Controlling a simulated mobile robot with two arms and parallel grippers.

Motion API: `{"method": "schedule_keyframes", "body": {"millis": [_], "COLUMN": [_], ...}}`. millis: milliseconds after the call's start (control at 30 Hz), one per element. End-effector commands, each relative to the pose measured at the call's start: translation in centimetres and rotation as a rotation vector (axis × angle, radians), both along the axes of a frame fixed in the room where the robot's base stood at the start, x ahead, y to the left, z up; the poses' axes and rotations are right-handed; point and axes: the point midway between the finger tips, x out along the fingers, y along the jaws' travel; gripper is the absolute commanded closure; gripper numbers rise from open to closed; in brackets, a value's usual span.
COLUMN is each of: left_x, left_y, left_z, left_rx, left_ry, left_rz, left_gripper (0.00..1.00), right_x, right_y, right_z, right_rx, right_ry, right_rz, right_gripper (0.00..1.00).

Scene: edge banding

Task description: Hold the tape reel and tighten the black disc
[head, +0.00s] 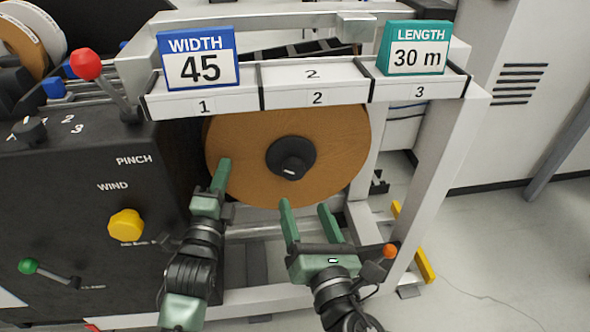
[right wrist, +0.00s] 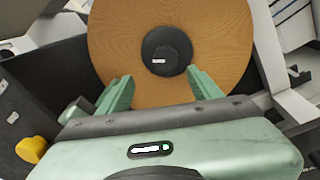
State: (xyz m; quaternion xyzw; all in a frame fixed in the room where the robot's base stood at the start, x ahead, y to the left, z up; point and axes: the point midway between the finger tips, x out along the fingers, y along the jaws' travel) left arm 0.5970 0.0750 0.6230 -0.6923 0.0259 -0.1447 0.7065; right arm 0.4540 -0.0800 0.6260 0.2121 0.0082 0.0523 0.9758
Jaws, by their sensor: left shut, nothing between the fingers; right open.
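The brown tape reel (head: 235,145) stands upright in the machine frame, its flat face toward me. The black disc (head: 291,158) with a raised knob sits at the reel's centre. In the right wrist view the reel (right wrist: 115,45) fills the upper middle, with the black disc (right wrist: 166,50) ahead of my fingers. My left gripper (head: 221,175) is shut and empty at the reel's lower left edge; I cannot tell if it touches. My right gripper (head: 307,222) is open and empty, below the disc, its fingertips pointing up toward the reel's lower part.
A shelf with numbered bins (head: 313,97) runs above the reel, carrying a blue WIDTH 45 sign (head: 197,60) and a teal LENGTH 30 m sign (head: 413,48). A black control panel (head: 80,190) with a yellow knob (head: 126,224) stands left. A white post (head: 440,150) stands right.

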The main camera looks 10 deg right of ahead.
Motion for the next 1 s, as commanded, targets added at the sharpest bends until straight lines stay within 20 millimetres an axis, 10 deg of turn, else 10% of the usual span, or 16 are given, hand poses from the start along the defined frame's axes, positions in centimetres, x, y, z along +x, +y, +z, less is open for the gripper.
{"method": "schedule_keyframes", "body": {"millis": [700,1000], "left_x": [0.3,0.3], "left_y": [0.3,0.3], "left_z": [0.0,0.0], "left_rx": [0.003,0.003], "left_ry": [0.002,0.002], "left_rz": [0.007,0.007], "left_gripper": [1.0,1.0], "right_x": [10.6,12.0], "right_y": [0.2,0.4], "right_z": [0.0,0.0], "right_rx": [-0.04,-0.037], "right_ry": [-0.004,-0.003], "right_rz": [-0.029,-0.027], "right_gripper": [0.35,0.35]}}
